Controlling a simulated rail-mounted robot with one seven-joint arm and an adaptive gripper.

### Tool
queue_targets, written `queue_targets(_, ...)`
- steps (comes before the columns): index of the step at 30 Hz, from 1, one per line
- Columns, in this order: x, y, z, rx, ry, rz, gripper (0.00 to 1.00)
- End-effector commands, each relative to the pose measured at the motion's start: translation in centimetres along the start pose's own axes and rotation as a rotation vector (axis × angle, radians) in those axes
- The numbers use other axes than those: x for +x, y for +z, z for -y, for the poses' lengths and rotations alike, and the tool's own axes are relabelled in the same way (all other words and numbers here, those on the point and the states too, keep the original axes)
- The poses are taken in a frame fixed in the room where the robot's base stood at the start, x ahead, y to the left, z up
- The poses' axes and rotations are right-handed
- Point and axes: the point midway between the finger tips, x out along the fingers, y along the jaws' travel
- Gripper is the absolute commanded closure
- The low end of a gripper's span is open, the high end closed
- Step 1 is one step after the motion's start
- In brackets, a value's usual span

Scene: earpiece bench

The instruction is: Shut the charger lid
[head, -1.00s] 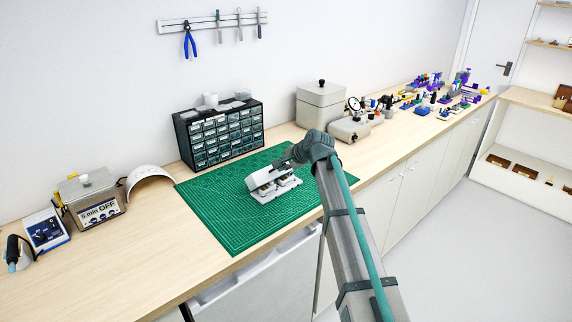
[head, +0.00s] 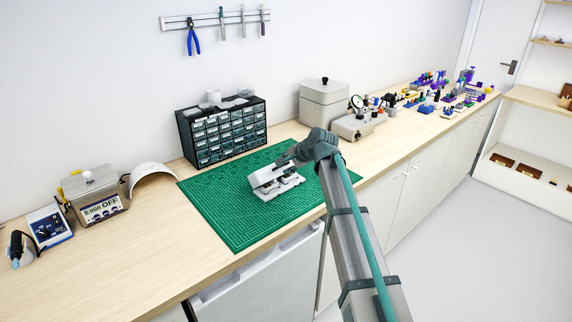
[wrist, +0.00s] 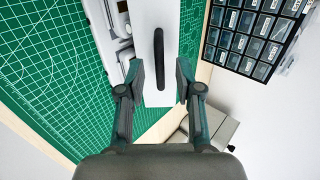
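The charger (head: 284,188) is a white case on the green cutting mat. Its white lid (head: 264,177) is tilted low over the base, with a gap still showing along the front. In the wrist view the lid (wrist: 168,92) is a pale panel with a dark bar handle (wrist: 158,58). Part of the base with its fittings (wrist: 115,40) shows to its left. My gripper (wrist: 160,75) is open, its two fingers apart on either side of the lower end of the handle, over the lid. In the head view my wrist hides the fingertips, and contact with the lid cannot be told.
The green mat (head: 225,215) is clear around the charger. A drawer cabinet (head: 222,133) stands behind it, and a grey lidded box (head: 324,103) stands at the back right. A timer unit (head: 97,196) and a white curved shell (head: 152,176) stand at the left.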

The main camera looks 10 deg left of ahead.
Motion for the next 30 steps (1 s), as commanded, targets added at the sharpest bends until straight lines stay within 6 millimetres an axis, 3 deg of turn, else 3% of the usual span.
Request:
queue_targets(5, -1.3, 0.0, 0.0, 0.000, -0.001, -0.001, 0.65)
queue_targets(21, -10.6, 0.0, -0.1, 0.000, -0.001, -0.002, 0.65)
queue_targets(30, -12.0, 0.0, 0.0, 0.000, 0.000, 0.000, 0.65)
